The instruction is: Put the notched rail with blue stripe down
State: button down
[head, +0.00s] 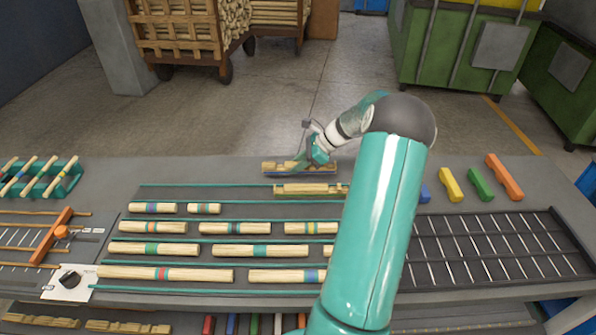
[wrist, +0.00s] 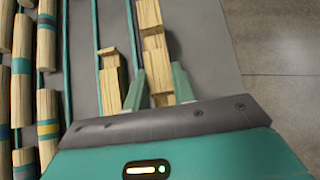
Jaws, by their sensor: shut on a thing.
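The notched rail with blue stripe (head: 283,168) is pale wood with a thin blue line along its lower side. It lies lengthwise left to right near the table's back edge in the head view. My gripper (head: 317,156) is shut on it towards its right end. In the wrist view my gripper (wrist: 159,84) has one finger on each side of the rail (wrist: 153,32), which runs away from me. I cannot tell whether the rail touches the table or is just above it. The blue stripe is not clear in the wrist view.
A second notched rail (head: 308,189) lies just in front, partly behind my arm. Striped turned rods (head: 165,274) lie in rows between teal strips. Coloured blocks (head: 480,184) and a dark slotted rack (head: 490,250) are at right. Grey table (head: 215,172) is bare left of the rail.

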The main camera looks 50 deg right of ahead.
notch_tip(320, 180, down, 3)
jog(key=c, duration=1.5)
grip_release()
jog(key=shift+o, duration=0.2)
jog(key=shift+s+r, duration=0.1)
jog(key=shift+r, duration=0.05)
